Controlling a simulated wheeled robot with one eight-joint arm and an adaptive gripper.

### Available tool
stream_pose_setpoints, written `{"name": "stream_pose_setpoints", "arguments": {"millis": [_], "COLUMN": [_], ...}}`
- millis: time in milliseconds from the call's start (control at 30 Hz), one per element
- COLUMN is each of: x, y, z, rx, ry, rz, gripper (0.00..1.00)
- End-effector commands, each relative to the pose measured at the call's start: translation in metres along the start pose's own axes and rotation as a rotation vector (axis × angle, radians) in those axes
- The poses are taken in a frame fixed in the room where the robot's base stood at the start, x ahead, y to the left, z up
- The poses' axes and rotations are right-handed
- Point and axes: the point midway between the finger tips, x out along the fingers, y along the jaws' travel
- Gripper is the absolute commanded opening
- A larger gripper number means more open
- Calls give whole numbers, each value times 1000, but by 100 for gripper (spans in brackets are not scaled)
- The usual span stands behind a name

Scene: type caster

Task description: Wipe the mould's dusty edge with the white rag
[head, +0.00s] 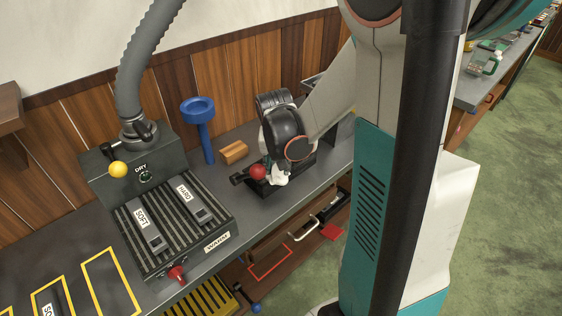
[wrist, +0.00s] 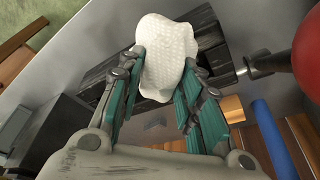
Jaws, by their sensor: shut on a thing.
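My gripper (wrist: 163,52) is shut on the white rag (wrist: 166,30), a bunched, textured cloth between its two teal fingers. In the head view a little of the rag (head: 278,179) shows below my wrist. The dark, dull mould (wrist: 220,58) lies beyond the rag in the wrist view, with the rag over its middle. In the head view part of the mould (head: 264,189) shows under my gripper. I cannot tell whether the rag touches it, and its dusty edge is not clearly visible.
A red ball knob (head: 257,172) sticks out beside the mould, close to my gripper. A wooden block (head: 233,152) and a blue stand (head: 203,130) are behind to the left. A ribbed machine (head: 170,220) with a grey hose occupies the bench's left. An open drawer (head: 268,262) is below.

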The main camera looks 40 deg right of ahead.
Motion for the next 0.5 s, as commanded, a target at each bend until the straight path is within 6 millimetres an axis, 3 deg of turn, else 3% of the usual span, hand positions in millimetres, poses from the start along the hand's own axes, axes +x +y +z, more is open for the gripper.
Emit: {"name": "stream_pose_setpoints", "arguments": {"millis": [500], "x": [-3], "y": [-22], "z": [23], "rx": [-2], "ry": [-2], "rz": [-1], "gripper": [14]}}
